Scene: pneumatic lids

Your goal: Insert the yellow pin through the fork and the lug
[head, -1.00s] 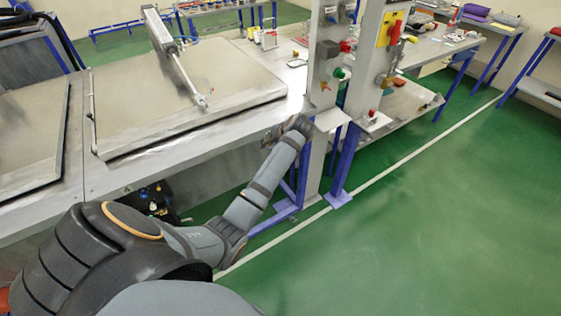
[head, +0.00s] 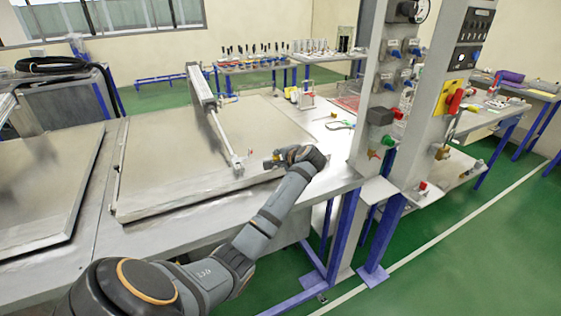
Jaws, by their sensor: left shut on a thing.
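A grey pneumatic cylinder (head: 203,85) slants down over the large metal lid (head: 165,180). Its rod ends in the fork (head: 237,168), low over the lid near its right side. The lug is too small to make out at the fork. My left gripper (head: 270,163) is just right of the fork, over the lid's right edge, apart from the fork and pointing left towards it. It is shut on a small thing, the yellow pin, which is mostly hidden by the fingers. My right gripper is out of view.
A second lid (head: 40,185) lies at the left. A small stand (head: 306,97) and loose items are on the bench behind. The lid top left of the fork is clear.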

